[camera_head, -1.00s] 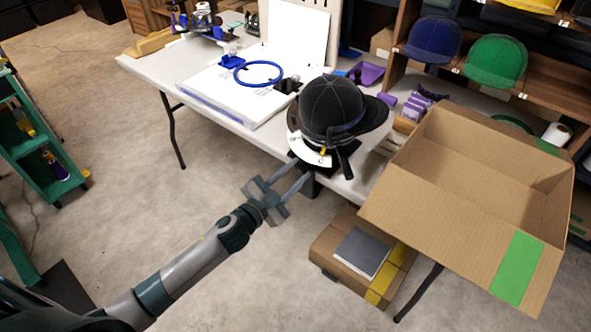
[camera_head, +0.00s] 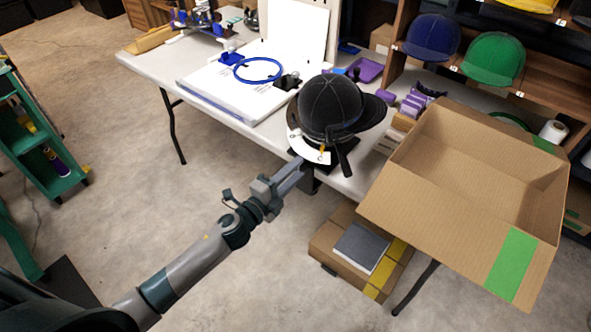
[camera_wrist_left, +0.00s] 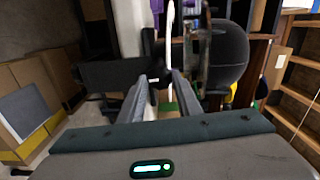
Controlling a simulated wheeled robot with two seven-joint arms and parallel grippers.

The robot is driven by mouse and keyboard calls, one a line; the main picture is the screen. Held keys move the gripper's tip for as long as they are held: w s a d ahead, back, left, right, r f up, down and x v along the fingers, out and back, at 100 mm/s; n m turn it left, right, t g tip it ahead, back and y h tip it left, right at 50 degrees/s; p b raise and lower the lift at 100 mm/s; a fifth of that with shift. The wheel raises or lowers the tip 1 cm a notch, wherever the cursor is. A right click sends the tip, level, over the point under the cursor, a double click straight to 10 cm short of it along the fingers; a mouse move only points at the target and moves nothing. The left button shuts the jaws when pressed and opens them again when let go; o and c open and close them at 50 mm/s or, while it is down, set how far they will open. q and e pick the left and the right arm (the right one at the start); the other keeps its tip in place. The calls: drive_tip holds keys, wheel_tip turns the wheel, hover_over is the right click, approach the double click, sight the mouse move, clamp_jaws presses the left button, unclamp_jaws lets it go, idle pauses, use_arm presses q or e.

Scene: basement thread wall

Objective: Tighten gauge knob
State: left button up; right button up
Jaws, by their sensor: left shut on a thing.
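The cap gauge (camera_head: 308,149) is a white curved plate with small markings under a black cap (camera_head: 331,106) at the table's front edge. A small yellow piece shows by the plate. My left gripper (camera_head: 297,168) reaches the dark base below the plate, its fingers close together on the knob. The knob itself is mostly hidden by the fingers in the head view. In the left wrist view the gripper (camera_wrist_left: 157,88) has its fingers around a small dark part, with the white plate (camera_wrist_left: 168,50) edge-on beyond and the cap (camera_wrist_left: 228,56) at right. My right gripper is out of view.
A large open cardboard box (camera_head: 470,195) stands right of the cap. A blue ring (camera_head: 257,70) lies on a white board on the table (camera_head: 160,64). A closed carton (camera_head: 345,262) with a grey pad is on the floor below. Blue and green caps sit on the shelf.

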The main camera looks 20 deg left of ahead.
use_arm(q)
drive_tip(key=shift+m, duration=0.3)
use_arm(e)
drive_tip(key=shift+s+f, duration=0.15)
use_arm(q)
drive_tip(key=o, duration=1)
drive_tip(key=shift+o, duration=0.2)
drive_tip(key=b+v, duration=0.2)
drive_tip(key=v, duration=1.5)
drive_tip(key=shift+s, duration=0.15)
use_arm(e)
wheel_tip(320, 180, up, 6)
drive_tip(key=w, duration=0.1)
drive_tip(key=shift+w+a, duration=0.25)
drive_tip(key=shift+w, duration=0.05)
use_arm(q)
drive_tip(key=shift+r, duration=0.1)
